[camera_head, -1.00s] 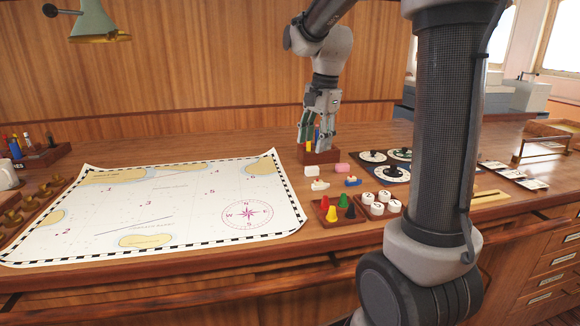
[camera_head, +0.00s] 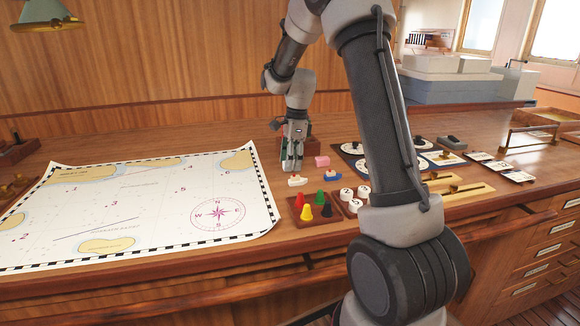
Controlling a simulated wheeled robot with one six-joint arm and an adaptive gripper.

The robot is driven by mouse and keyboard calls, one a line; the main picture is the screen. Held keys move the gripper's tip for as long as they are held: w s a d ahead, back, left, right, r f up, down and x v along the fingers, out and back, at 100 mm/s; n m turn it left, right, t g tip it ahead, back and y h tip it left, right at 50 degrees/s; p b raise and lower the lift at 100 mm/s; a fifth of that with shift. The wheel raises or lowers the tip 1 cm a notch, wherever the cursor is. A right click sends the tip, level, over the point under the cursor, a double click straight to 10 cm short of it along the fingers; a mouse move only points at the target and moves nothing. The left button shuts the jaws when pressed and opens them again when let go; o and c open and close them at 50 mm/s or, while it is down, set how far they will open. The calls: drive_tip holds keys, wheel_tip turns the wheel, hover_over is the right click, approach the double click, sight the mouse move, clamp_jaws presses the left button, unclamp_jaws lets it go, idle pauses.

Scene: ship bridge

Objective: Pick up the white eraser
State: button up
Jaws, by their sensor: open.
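My gripper (camera_head: 291,167) points down close to the table, left of the pink eraser (camera_head: 322,161) and just behind a small white boat (camera_head: 297,181). Its fingers are apart. The white eraser is not clearly visible; the spot left of the pink eraser where it showed earlier is covered by my gripper. I cannot tell whether the fingers are around it or touch it.
A blue boat (camera_head: 331,175) sits right of the white one. In front are a tray of coloured pawns (camera_head: 297,211) and white round tokens (camera_head: 353,199). A chart (camera_head: 130,205) covers the left side. A dark red holder (camera_head: 313,148) stands behind my gripper.

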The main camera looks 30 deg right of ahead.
drive_tip(key=shift+f, duration=0.1)
drive_tip(key=c, duration=1)
wheel_tip(320, 180, up, 10)
drive_tip(key=shift+o, duration=0.5)
drive_tip(key=shift+c, duration=0.5)
drive_tip(key=shift+a, duration=0.1)
